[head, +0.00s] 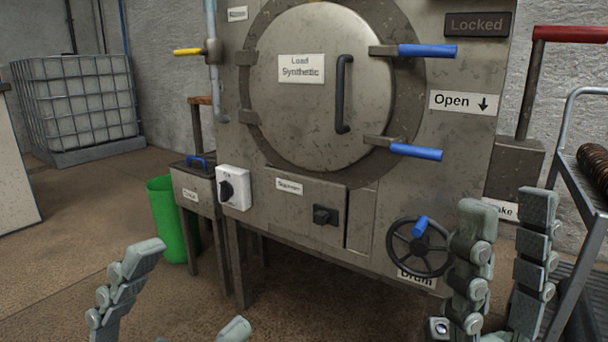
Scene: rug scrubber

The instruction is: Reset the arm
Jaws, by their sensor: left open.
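My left gripper (194,285) is at the bottom left. Its two fingers are spread apart, with only floor between them. One finger is cut off by the bottom edge. My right gripper (508,204) is at the lower right, its fingers pointing up with a gap between them and nothing held. It is in front of the machine's right side, just right of the black handwheel (418,247) with a blue knob. The grey machine (300,215) has a round door (320,120), which is shut. Two blue-handled levers, an upper one (427,51) and a lower one (416,152), are at its right edge.
A sign (477,24) reads "Locked". A red-handled lever (568,34) stands right of the machine, near a metal trolley (575,110). A green bin (167,215) and a caged white tank (80,100) are at left. Floor is clear at lower left.

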